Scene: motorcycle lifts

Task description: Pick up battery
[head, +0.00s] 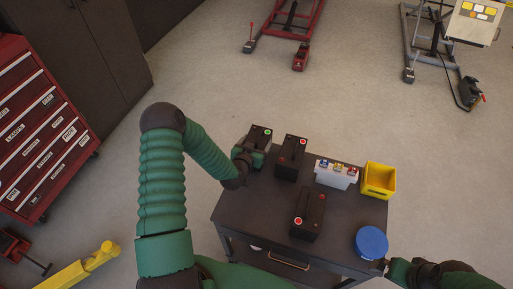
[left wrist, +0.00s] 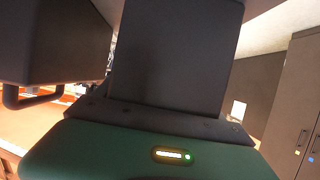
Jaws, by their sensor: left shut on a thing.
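Three black batteries are at the dark cart (head: 270,208) in the head view. One battery (head: 262,133), with green and red terminals, is at the far left corner. My left gripper (head: 253,150) is shut on it, covering its near lower part. In the left wrist view this battery (left wrist: 180,55) is a large dark block directly ahead. I cannot tell whether it is clear of the cart top. Another battery (head: 290,158) stands just to its right, and a third battery (head: 307,215) stands nearer. My right gripper (head: 385,265) is by the cart's near right corner; its jaws are unclear.
A white case (head: 336,176) with coloured caps, a yellow bin (head: 379,180) and a blue round container (head: 371,243) stand on the cart's right side. A red tool chest (head: 45,125) is at left. Red (head: 290,25) and grey (head: 435,50) lifts stand beyond open floor.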

